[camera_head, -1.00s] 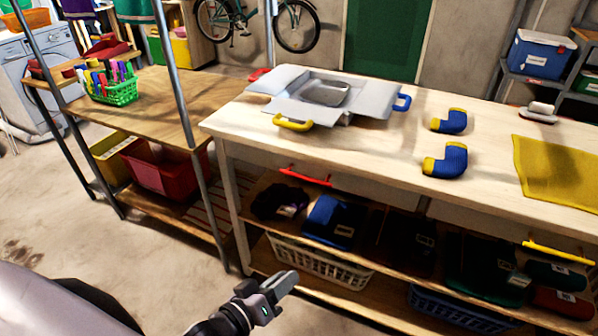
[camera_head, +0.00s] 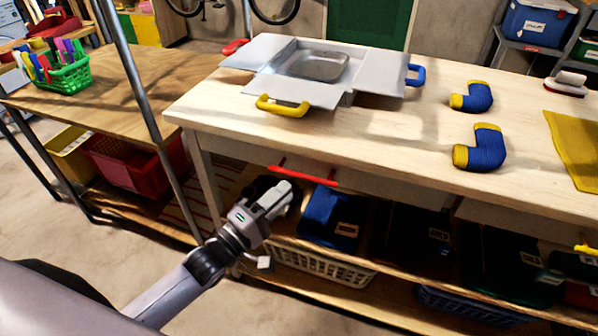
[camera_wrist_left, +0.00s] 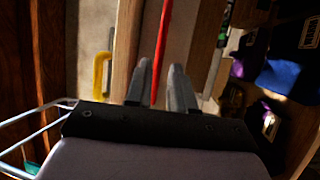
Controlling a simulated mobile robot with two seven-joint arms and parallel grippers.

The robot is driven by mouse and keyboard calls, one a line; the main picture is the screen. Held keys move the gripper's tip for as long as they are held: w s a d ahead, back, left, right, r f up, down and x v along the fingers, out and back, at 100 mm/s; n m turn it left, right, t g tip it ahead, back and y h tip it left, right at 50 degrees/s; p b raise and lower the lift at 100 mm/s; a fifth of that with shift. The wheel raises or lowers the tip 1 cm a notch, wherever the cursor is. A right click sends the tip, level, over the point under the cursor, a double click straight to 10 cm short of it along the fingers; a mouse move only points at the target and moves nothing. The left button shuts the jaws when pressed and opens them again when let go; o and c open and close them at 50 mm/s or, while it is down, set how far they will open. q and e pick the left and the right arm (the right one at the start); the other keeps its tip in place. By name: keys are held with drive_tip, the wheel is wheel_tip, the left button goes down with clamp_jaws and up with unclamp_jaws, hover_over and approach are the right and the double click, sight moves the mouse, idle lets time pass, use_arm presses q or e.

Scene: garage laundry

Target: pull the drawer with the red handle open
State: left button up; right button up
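The red handle (camera_head: 303,176) is a bar on the left drawer front (camera_head: 360,183), under the pale wooden tabletop. That drawer looks shut. My left gripper (camera_head: 286,186) is just below and in front of the handle's left part. In the left wrist view, the red handle (camera_wrist_left: 162,50) runs lengthwise, lined up with the gap between my left gripper's two fingers (camera_wrist_left: 161,68). The fingers are apart, and I cannot tell whether they touch the handle. My right gripper is not in view.
A grey box with open flaps (camera_head: 318,67) and a yellow handle (camera_head: 282,105) stands on the tabletop (camera_head: 400,130). Blue-yellow elbow pipes (camera_head: 478,147) lie to its right. A metal post (camera_head: 140,80) stands left.

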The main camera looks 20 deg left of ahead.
sight(302, 175)
use_arm(q)
drive_tip(key=shift+x, duration=3.3)
drive_tip(key=shift+s, duration=0.1)
clamp_jaws()
